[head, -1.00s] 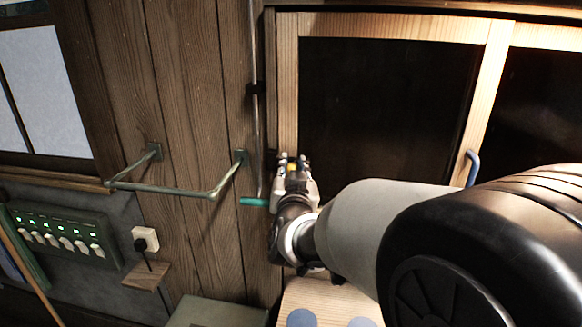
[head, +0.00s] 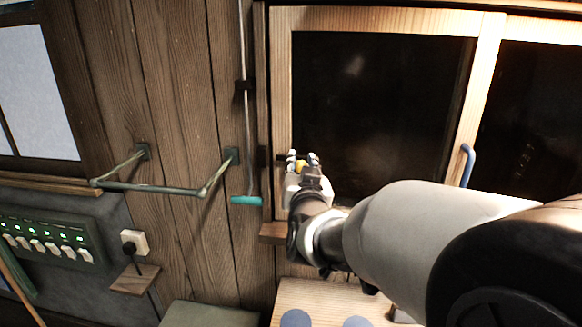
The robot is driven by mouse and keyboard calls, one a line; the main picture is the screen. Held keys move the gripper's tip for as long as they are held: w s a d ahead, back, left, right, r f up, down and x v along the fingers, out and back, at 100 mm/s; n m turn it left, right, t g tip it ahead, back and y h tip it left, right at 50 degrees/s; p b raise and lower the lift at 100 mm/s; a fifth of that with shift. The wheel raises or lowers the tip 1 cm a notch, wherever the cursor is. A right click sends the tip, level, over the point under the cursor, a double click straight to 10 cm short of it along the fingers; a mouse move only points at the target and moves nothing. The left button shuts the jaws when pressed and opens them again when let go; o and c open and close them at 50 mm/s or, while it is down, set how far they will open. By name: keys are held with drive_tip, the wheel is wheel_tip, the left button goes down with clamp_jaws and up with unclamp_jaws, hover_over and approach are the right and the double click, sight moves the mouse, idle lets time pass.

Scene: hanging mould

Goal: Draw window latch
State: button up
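My gripper (head: 302,161) is at the left stile of the wooden window frame, with its fingers pointing up and away from me. A small yellow knob (head: 301,167), apparently the latch's, sits between the two fingertips, which seem closed on it. A short dark bar (head: 280,158) shows on the pale stile just left of the fingers and looks like part of the latch. My gripper hides the rest of the latch. The window (head: 380,110) has a dark pane and appears closed.
A vertical rod with a teal handle (head: 246,201) hangs close left of the gripper. A green metal rail (head: 160,187) juts from the plank wall. A blue handle (head: 467,165) is on the window's right stile. A pale wooden surface (head: 325,295) lies below.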

drive_tip(key=shift+o, duration=0.6)
drive_tip(key=shift+s, duration=0.1)
drive_tip(key=s, duration=1.2)
